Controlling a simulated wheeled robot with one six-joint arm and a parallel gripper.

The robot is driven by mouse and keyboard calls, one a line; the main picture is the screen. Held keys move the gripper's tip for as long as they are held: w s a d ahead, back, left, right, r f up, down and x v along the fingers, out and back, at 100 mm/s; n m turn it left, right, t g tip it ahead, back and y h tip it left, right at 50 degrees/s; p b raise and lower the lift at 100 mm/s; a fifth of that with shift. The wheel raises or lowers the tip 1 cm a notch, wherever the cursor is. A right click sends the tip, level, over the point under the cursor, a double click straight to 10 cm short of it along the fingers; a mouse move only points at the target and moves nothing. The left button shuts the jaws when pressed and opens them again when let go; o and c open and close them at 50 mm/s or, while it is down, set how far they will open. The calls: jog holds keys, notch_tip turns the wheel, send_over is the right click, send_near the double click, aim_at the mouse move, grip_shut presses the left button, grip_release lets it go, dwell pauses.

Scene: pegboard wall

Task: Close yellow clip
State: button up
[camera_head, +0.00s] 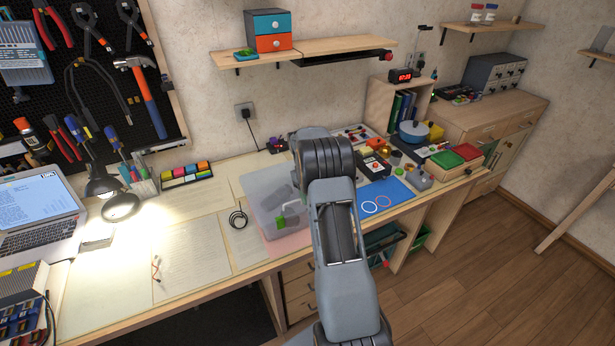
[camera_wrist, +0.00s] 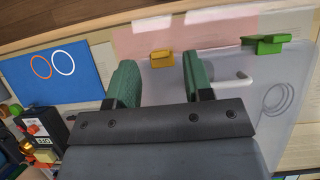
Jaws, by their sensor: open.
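The yellow clip (camera_wrist: 162,58) is a small block at the edge of a translucent grey plastic container (camera_wrist: 226,73). I cannot tell how far it stands open. In the wrist view it shows between the tips of my gripper (camera_wrist: 160,63), whose two green fingers are apart with nothing held. The clip appears beyond the fingers, with no clear contact. A green clip (camera_wrist: 265,44) sits on the same edge to the right and also shows in the head view (camera_head: 279,220). A white handle (camera_wrist: 233,79) lies between the clips. In the head view my arm hides the yellow clip.
A blue mat (camera_wrist: 57,76) with an orange and a white ring lies beside the container. A black and red box (camera_head: 374,166) and several small items crowd the desk to the right. A shelf (camera_head: 305,52) hangs above.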

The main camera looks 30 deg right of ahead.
jog(key=v, duration=1.2)
jog(key=shift+w, duration=0.1)
notch_tip(320, 180, down, 5)
jog(key=a+t, duration=0.1)
jog(key=s+a+r+t, duration=0.4)
jog(key=s+a, duration=0.6)
jog(key=s, duration=0.2)
jog(key=s+a+r+n+t, duration=0.1)
jog(key=s+a+r+t, duration=0.3)
jog(key=s+a, duration=0.7)
jog(key=shift+s+r+n+t+h, duration=0.3)
jog(key=shift+s+r+h, duration=0.1)
jog(key=shift+r, duration=0.4)
